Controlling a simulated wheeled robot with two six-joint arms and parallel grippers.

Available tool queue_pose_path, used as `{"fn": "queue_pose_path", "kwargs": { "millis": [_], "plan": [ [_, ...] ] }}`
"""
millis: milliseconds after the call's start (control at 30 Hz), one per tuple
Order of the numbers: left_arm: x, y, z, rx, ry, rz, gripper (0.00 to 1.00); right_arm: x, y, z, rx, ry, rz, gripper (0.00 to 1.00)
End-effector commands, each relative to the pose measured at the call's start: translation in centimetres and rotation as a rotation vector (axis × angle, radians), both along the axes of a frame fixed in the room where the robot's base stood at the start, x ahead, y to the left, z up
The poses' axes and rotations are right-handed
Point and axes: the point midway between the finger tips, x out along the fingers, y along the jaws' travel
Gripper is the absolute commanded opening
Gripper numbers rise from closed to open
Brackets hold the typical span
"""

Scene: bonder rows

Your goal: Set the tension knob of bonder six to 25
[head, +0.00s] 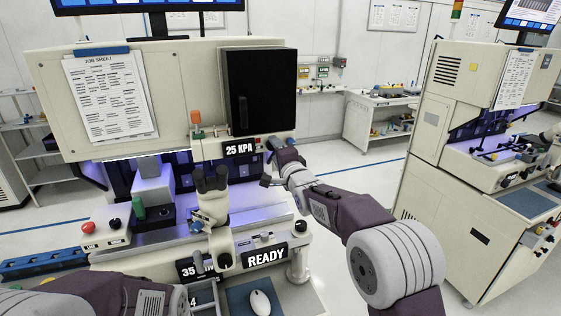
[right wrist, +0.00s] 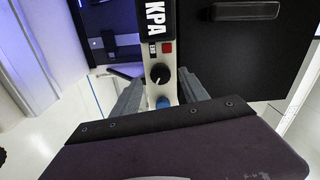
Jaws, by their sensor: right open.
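A white bonder with a 25 KPA display (head: 239,149) stands in front of me; I see no number naming it as bonder six. Right of that display is a small black knob (head: 272,144) with a light pointer mark. It also shows in the right wrist view (right wrist: 160,73), on a narrow pale panel. My right gripper (head: 272,166) is open, its two fingers apart on either side of the knob's panel in the right wrist view (right wrist: 160,85). I cannot tell whether they touch it. No label reading tension is legible. My left gripper is out of view.
A blue button (right wrist: 162,102) sits beside the knob, and a red one (right wrist: 168,48) is on its other side. A black door (head: 258,90) is close above. The microscope eyepieces (head: 210,180) and READY sign (head: 265,256) are below. A second bonder (head: 455,140) stands right, across open floor.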

Motion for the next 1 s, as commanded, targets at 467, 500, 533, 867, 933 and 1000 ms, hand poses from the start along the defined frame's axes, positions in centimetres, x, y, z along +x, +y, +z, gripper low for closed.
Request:
{"fn": "queue_pose_path", "kwargs": {
  "millis": [467, 500, 533, 867, 933, 1000],
  "plan": [
    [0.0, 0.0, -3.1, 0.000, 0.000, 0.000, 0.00, -5.9, -2.1, -0.1, 0.000, 0.000, -0.001, 0.52],
    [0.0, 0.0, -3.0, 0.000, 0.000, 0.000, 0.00, -5.9, -2.1, 0.0, 0.001, -0.001, -0.001, 0.52],
    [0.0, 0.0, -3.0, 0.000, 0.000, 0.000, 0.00, -5.9, -2.1, 0.0, 0.001, 0.000, -0.001, 0.52],
    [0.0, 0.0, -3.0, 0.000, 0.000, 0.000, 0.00, -7.8, -9.1, -2.6, -0.020, 0.094, -0.123, 0.52],
    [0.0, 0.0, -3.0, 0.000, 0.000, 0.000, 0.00, -10.2, -11.8, -8.2, -0.141, 0.242, -0.164, 0.52],
    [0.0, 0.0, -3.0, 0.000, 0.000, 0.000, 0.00, -13.4, -13.9, -13.6, -0.298, 0.395, -0.165, 0.52]
  ]
}}
